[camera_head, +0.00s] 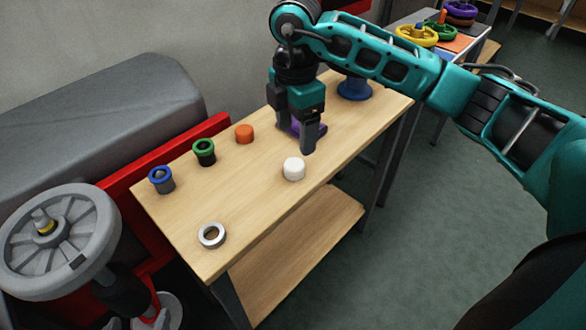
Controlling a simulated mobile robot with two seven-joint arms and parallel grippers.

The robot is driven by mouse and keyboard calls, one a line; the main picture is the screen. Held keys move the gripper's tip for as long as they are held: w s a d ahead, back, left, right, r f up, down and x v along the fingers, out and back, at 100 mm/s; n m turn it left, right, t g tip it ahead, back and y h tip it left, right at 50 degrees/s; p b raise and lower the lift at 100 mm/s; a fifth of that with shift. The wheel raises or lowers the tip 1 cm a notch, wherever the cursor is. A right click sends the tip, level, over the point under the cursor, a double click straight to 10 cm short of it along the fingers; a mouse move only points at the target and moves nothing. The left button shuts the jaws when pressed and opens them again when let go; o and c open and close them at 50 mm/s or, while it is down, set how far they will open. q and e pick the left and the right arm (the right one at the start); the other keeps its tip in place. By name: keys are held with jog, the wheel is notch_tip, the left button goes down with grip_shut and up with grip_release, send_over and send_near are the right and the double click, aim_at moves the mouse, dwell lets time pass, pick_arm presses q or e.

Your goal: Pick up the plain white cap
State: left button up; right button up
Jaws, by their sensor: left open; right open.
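The plain white cap (293,169) stands upright near the front edge of the wooden table, right of its middle. My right gripper (296,133), on the arm coming in from the right, points down just behind and above the cap. It is open, with its nearer finger close to the cap's far side in the picture. Nothing shows between cap and fingers, and I cannot tell the exact gap. My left gripper is not in view.
The wooden table (240,190) also holds a blue-ringed piece (161,179), a green-ringed piece (204,152), an orange cap (244,134), a silver ring (212,235) and a blue spool (354,89). A purple piece (318,127) is partly hidden behind my gripper.

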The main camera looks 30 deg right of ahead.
aim_at(295, 163)
notch_tip(295, 163, down, 3)
jog(key=f+b, duration=0.1)
jog(key=f, duration=0.4)
jog(key=shift+w+f+b, duration=0.15)
jog(key=shift+w+b, duration=0.05)
jog(key=shift+b, duration=0.1)
jog(key=c, duration=1)
jog(key=shift+c, duration=0.5)
